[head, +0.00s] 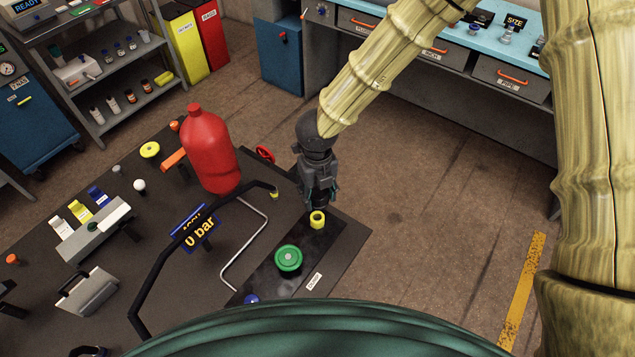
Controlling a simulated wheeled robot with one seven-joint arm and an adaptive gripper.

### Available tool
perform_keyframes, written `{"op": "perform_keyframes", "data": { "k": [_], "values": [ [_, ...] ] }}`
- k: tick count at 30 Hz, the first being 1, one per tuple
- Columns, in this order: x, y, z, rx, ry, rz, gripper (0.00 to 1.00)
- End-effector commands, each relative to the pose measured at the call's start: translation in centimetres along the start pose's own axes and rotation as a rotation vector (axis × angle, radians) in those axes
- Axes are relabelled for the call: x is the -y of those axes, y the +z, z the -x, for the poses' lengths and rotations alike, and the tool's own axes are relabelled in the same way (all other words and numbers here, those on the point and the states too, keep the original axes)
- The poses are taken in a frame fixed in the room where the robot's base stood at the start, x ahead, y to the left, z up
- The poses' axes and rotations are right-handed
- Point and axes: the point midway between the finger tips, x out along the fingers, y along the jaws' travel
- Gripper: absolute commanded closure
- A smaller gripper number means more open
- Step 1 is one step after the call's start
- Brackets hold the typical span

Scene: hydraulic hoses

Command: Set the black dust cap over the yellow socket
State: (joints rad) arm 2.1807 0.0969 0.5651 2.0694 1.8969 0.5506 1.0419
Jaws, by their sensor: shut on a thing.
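The yellow socket (317,221) is a short bright ring standing on the black panel near the table's far right corner. My gripper (319,204) points down just above and behind it, its dark fingers shut. The black dust cap is between the fingertips but is hard to tell from them, dark on dark. I cannot tell whether the cap touches the socket's rim.
A green round fitting (288,259) and a blue one (251,299) sit on the same panel. A black hose (171,252) with a yellow end arches left of the socket. A red cylinder (209,150) and red handwheel (265,155) stand behind. Floor is open at right.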

Motion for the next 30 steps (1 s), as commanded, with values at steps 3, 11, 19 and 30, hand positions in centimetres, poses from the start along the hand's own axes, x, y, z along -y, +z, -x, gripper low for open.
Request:
{"op": "perform_keyframes", "data": {
  "k": [3, 11, 19, 30],
  "values": [
    [-0.1, -0.2, 0.1, 0.002, -0.002, 0.003, 0.64],
    [0.3, 1.2, -0.4, -0.01, 0.004, 0.003, 0.64],
    [0.5, 1.7, -2.4, -0.014, 0.007, 0.002, 0.64],
    [0.6, 1.6, -5.2, -0.015, 0.007, 0.001, 0.64]
  ]
}}
